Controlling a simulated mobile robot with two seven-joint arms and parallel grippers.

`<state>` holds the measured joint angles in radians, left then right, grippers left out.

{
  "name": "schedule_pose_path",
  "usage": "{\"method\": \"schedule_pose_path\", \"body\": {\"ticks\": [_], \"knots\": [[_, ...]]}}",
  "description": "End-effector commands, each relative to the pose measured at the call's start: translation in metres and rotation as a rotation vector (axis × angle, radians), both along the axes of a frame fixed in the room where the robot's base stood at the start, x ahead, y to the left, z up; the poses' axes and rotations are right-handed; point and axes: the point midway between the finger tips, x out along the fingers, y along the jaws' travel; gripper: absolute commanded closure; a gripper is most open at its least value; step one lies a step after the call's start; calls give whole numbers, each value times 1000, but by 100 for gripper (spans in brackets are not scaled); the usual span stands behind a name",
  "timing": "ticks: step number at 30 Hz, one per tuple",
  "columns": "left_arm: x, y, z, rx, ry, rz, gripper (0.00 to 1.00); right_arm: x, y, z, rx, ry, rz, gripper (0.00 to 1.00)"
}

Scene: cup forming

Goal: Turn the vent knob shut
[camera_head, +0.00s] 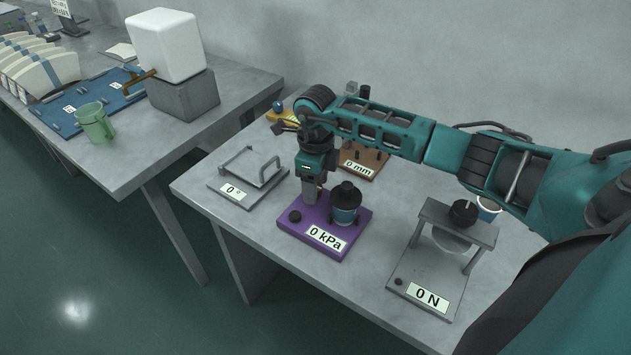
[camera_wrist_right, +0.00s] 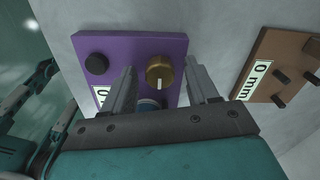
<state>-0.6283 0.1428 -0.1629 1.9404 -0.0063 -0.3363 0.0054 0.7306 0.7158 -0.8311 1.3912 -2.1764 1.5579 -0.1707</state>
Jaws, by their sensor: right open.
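The purple tester base (camera_head: 288,227) stands on the grey table, its display reading 0 kPa. A brass knob (camera_wrist_right: 160,72) with a pale pointer line sits on this base; the line points toward the gripper's palm in the wrist view. In the head view the knob is mostly hidden behind my gripper. My right gripper (camera_head: 311,196) points down over the base. In the wrist view its open fingers (camera_wrist_right: 160,64) lie to either side of the knob, with gaps on both sides. A blue-banded cup with a black cap (camera_head: 346,195) stands on the base beside the gripper.
A black button (camera_head: 295,216) is on the purple base. A grey 0° fixture (camera_head: 232,191) stands left, a brown 0 mm base (camera_head: 375,160) behind, and a grey 0 N press (camera_head: 420,268) right. Another table (camera_head: 150,160) holds a green mug (camera_head: 94,124).

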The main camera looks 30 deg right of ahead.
Motion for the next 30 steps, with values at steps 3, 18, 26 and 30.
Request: {"method": "schedule_pose_path", "body": {"ticks": [3, 18, 26, 30], "knots": [[1, 0, 1, 0, -2, 0, 57, 0, 0, 0, 0, 0, 0, 46], [4, 0, 2, 0, -8, 0, 57, 0, 0, 0, 0, 0, 0, 94], [3, 0, 0, 0, -7, 0, 57, 0, 0, 0, 0, 0, 16, 97], [3, 0, -4, 0, -7, 0, 57, 0, 0, 0, 1, -1, 63, 97]]}}
